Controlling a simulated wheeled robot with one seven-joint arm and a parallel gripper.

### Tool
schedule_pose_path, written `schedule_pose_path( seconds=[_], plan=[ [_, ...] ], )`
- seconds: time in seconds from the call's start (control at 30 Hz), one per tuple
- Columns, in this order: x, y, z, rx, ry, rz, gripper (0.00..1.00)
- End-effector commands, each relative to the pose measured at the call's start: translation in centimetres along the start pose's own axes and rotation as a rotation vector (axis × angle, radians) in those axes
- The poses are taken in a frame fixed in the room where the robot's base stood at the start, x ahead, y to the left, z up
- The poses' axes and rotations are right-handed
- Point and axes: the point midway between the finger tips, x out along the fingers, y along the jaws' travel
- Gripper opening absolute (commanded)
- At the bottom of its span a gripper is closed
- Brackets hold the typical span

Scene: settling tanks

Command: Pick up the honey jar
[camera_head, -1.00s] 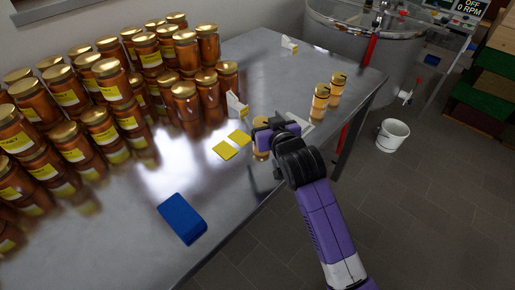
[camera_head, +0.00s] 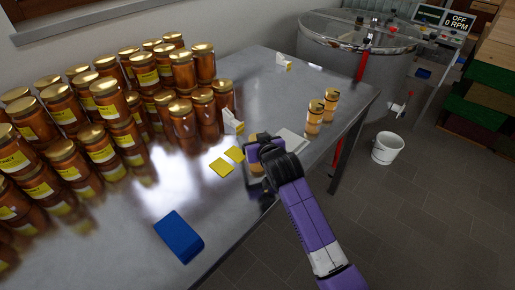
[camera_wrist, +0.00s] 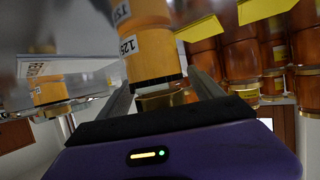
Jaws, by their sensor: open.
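A small amber honey jar with a pale label and gold lid (camera_wrist: 148,50) stands between my gripper's two fingers in the wrist view, which shows it upside down. In the head view the jar (camera_head: 256,168) is near the table's front edge, largely hidden behind my purple gripper (camera_head: 254,157). My gripper is open, with one finger on each side of the jar (camera_wrist: 163,92); I cannot tell whether either touches it. Two similar small jars, one nearer (camera_head: 315,114) and one farther (camera_head: 331,99), stand to the right on the steel table (camera_head: 215,205).
Many large filled jars (camera_head: 105,100) crowd the table's left. Yellow labels (camera_head: 221,167), a white stand (camera_head: 232,122) and a flat pale plate (camera_head: 293,140) lie near my gripper. A steel tank (camera_head: 345,60) and white bucket (camera_head: 387,148) are beyond.

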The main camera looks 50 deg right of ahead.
Motion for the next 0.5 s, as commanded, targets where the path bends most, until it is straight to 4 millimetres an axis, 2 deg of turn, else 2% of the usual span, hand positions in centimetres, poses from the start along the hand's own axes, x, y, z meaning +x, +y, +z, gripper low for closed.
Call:
schedule_pose_path(
  seconds=[0.17,0.5],
  plan=[
    [0.0,0.01,0.01,0.0,0.0,0.0,0.76],
    [-0.02,0.02,0.04,0.0,-0.001,0.0,0.09]
  ],
)
